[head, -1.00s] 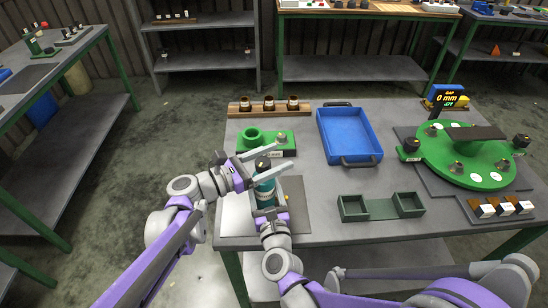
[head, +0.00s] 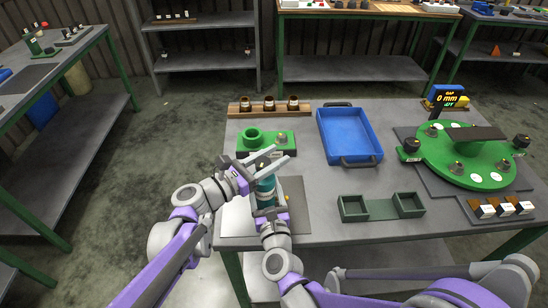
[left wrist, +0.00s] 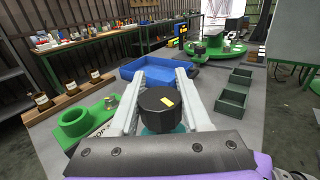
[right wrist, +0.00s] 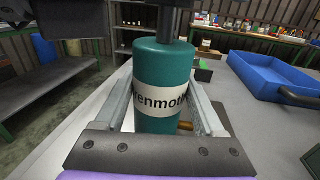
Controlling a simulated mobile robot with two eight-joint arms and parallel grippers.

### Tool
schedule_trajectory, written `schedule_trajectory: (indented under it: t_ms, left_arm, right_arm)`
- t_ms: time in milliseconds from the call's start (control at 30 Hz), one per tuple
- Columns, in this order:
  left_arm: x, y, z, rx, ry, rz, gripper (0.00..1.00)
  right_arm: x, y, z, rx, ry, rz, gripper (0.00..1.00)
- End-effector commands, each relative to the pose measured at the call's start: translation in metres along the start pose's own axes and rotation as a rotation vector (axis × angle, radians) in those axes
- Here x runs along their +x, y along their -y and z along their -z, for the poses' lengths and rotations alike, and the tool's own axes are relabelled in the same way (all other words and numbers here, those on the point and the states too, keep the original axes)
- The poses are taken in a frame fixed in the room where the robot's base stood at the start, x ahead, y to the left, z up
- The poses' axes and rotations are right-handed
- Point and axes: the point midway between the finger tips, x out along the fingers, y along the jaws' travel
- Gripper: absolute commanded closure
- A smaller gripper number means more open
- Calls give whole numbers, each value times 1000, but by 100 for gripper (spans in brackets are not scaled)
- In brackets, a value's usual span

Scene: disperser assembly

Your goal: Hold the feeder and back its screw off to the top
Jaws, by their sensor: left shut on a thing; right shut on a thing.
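The feeder is a teal cylinder with a white lettered label (right wrist: 163,85); in the head view its body (head: 265,192) stands upright at the table's front left. My right gripper (right wrist: 165,110) is shut around the feeder's body, low down. The screw's black knob (left wrist: 160,105) has a yellow mark on top and sits above the feeder. My left gripper (head: 268,158) is at the knob, its two fingers (left wrist: 158,82) on either side of it. In the right wrist view a dark stem (right wrist: 166,22) rises from the feeder's top. The knob is mostly hidden in the head view.
A green fixture (head: 266,143) stands just behind the feeder, with a wooden rack of brown jars (head: 268,106) beyond. A blue tray (head: 349,136) and green open bins (head: 381,208) are to the right. A green turntable (head: 465,157) stands at the far right.

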Motion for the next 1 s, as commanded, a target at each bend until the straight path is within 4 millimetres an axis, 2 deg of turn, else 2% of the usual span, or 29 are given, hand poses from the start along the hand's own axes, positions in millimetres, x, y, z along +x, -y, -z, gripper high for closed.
schedule_trajectory:
  t_ms: [200,500,533,667,700,1000]
  left_arm:
    - [0,-2,0,-2,1,-105,100]
    - [0,-3,0,-2,0,-114,100]
    - [0,-3,0,-2,0,-114,51]
    - [0,-3,0,-2,0,-113,28]
    - [0,-3,0,-2,0,-113,22]
    - [-2,-3,0,-1,-1,-114,22]
  right_arm:
    - [0,0,0,0,0,-1,100]
    - [0,0,0,0,-1,-1,100]
    - [0,0,0,0,-1,-1,100]
    - [0,0,0,0,-1,-1,100]
    - [0,0,0,0,-1,-1,100]
    - [0,0,0,0,-1,-1,100]
